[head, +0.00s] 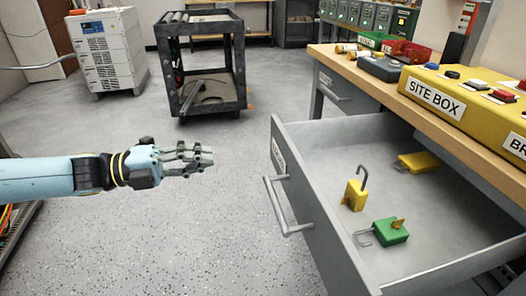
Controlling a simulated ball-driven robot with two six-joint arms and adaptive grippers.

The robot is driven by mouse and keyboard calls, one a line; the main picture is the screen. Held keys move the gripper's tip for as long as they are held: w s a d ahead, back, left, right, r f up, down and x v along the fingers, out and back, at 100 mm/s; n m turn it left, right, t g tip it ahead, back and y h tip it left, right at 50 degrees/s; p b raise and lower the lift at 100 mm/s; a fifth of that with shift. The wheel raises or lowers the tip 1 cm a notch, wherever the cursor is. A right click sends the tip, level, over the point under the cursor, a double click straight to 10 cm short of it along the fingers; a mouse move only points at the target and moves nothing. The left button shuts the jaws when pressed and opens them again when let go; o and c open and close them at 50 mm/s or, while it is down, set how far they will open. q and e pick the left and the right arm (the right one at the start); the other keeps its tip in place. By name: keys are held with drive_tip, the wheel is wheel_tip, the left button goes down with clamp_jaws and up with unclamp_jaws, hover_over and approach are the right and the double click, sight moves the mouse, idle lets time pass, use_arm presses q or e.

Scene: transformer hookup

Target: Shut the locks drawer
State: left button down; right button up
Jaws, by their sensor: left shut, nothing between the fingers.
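The locks drawer (292,160) is a grey metal drawer pulled open under the workbench at the right of the head view. Its bar handle (277,207) is on the front face, which faces left. Inside lie a yellow padlock (355,195) with its shackle up, a green padlock (391,231) and another yellow padlock (421,162) farther back. My left gripper (209,159) is shut and empty, to the left of the drawer front with a gap between them. My right gripper is not in view.
The wooden bench top (395,97) carries a yellow site box (470,92), a grey device (384,66) and red and green items. Another drawer (336,88) sits farther back. A black cart (203,65) and a white cabinet (108,50) stand behind. The floor left of the drawer is clear.

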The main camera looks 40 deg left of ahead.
use_arm(q)
drive_tip(key=b, duration=0.2)
approach(277, 149)
drive_tip(key=x, duration=0.2)
drive_tip(key=b+x, duration=0.1)
drive_tip(key=x, duration=0.3)
drive_tip(key=shift+w+f, duration=0.15)
drive_tip(key=shift+w, duration=0.05)
drive_tip(key=shift+w+d, duration=0.3)
drive_tip(key=shift+w, duration=0.05)
